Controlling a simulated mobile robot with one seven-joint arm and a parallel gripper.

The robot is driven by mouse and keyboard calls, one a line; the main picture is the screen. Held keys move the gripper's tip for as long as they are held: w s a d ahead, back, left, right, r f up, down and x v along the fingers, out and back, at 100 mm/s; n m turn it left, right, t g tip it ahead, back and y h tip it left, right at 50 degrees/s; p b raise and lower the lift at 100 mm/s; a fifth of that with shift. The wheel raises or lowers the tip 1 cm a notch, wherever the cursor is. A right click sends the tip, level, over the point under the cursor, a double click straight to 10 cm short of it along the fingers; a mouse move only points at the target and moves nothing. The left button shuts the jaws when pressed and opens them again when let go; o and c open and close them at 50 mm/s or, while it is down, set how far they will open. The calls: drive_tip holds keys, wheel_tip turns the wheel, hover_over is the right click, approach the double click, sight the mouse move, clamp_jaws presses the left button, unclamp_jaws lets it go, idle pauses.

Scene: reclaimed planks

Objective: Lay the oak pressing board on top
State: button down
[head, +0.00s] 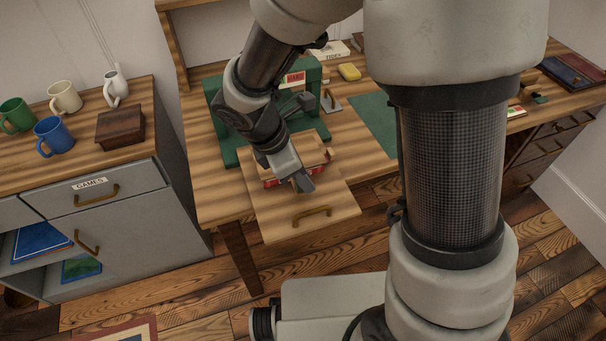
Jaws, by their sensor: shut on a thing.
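A small pale wooden board, which looks like the oak pressing board (311,154), lies flat at or just above a red item (273,183), perhaps a book. My gripper (303,182) is shut at the board's near side, pointing down, and appears to hold its edge. The arm hides much of the board and the red item. I cannot tell whether the board touches what is under it. Both are over a larger wooden slab (340,198) with a bronze handle (312,214), in front of a green press frame (222,128).
A green mat (372,122), a yellow block (349,72) and a small metal tool with a wooden grip (328,98) lie on the workbench. Mugs (52,136) and a dark wooden box (121,127) stand on the grey cabinet at left. My arm column blocks the right middle.

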drive_tip(key=shift+f, duration=0.3)
idle(0.6)
drive_tip(key=c, duration=1.6)
unclamp_jaws()
drive_tip(key=shift+r, duration=0.1)
drive_tip(key=p+v, duration=0.4)
drive_tip(key=v, duration=1.3)
drive_tip(key=s+d+r+m+t+y, duration=0.2)
drive_tip(key=s+d+r+m, duration=0.25)
drive_tip(key=d+m, duration=0.45)
drive_tip(key=s+d+r+m+t+y, duration=0.2)
drive_tip(key=s+d+r+m, duration=0.25)
drive_tip(key=d+m, duration=0.55)
drive_tip(key=r+p, duration=0.4)
drive_tip(key=a+r+m+p, duration=0.1)
drive_tip(key=r+p, duration=0.4)
drive_tip(key=a+r+m+p, duration=0.1)
drive_tip(key=r+p, duration=0.3)
drive_tip(key=shift+w+r, duration=0.25)
drive_tip(key=shift+r, duration=0.1)
